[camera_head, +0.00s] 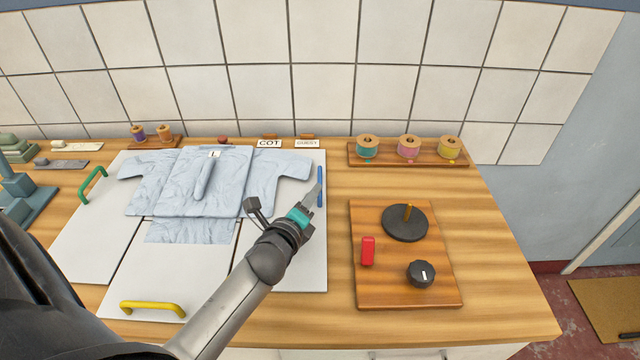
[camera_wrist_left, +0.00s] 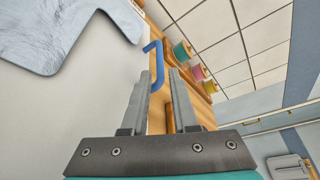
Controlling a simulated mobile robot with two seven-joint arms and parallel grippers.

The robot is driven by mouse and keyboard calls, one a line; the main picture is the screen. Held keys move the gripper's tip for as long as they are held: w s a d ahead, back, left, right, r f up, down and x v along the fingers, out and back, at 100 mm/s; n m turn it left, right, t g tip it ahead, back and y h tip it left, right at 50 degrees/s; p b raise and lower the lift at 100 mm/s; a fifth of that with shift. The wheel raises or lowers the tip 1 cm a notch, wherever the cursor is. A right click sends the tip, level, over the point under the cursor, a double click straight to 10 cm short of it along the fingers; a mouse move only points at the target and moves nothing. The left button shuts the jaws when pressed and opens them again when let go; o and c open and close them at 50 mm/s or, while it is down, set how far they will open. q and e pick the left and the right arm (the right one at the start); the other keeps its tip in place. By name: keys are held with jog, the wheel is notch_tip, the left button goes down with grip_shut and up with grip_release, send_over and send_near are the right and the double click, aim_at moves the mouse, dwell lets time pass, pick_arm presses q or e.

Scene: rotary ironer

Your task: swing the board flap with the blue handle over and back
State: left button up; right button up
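The white folding board has a flap (camera_head: 308,265) on its right side, lying flat. A blue handle (camera_head: 320,186) stands at that flap's right edge. A light blue shirt (camera_head: 180,205) lies spread over the board, one sleeve reaching onto this flap. My left gripper (camera_head: 314,194) is at the blue handle, its arm crossing the flap. In the left wrist view its two fingers (camera_wrist_left: 159,78) are apart, with the blue handle (camera_wrist_left: 158,62) seen between and beyond their tips. Contact cannot be told. My right gripper is not in view.
The board also has a green handle (camera_head: 92,184) at left and a yellow handle (camera_head: 152,307) in front. A wooden panel (camera_head: 370,292) with a red switch and black knob lies right of the board. A spool rack (camera_head: 433,158) stands behind it.

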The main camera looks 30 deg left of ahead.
aim_at(320, 181)
pick_arm(q)
jog(key=shift+b+x, duration=0.5)
jog(key=shift+x, duration=2.65)
grip_shut()
